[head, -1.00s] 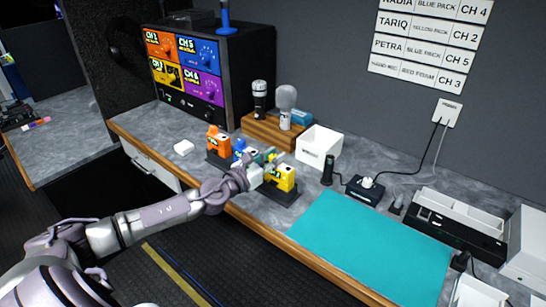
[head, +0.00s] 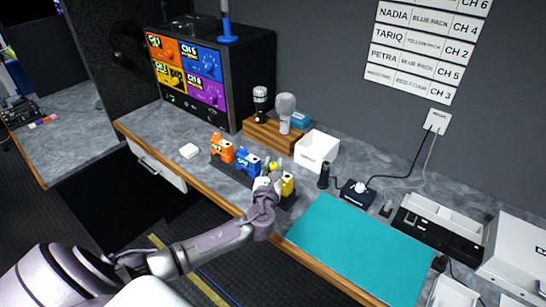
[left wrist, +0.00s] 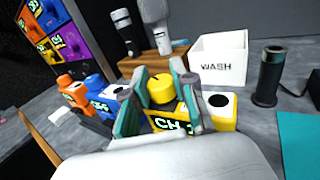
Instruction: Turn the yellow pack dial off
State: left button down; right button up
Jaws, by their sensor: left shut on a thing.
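The yellow pack (head: 288,185) stands at the right end of a row of packs on the counter. It also shows in the left wrist view (left wrist: 222,107), with a dark round spot on top and a CH label on its front. Its yellow dial (left wrist: 161,89) sits between the two fingers of my left gripper (left wrist: 162,98), which is shut on it. In the head view my left gripper (head: 270,180) covers part of the yellow pack. My right gripper is not in view.
The orange pack (head: 221,147) and blue pack (head: 248,162) stand left of the yellow one. Behind are a wooden block (head: 264,134) with microphones and a white WASH bin (head: 316,150). A teal mat (head: 360,250) lies right. A black cylinder (head: 323,175) stands nearby.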

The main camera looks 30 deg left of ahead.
pick_arm(q)
jog(key=n+g+y, duration=0.2)
jog(key=y, duration=0.1)
jog(key=shift+w+d+n, duration=0.1)
jog(key=shift+n, duration=0.2)
jog(key=shift+n+g+y, duration=1.2)
jog(key=shift+g+y, duration=0.2)
jog(key=shift+y, duration=0.2)
jog(key=shift+g, duration=0.3)
jog(key=c, duration=0.9)
grip_release()
jog(key=v, duration=1.2)
jog(key=shift+f, duration=0.2)
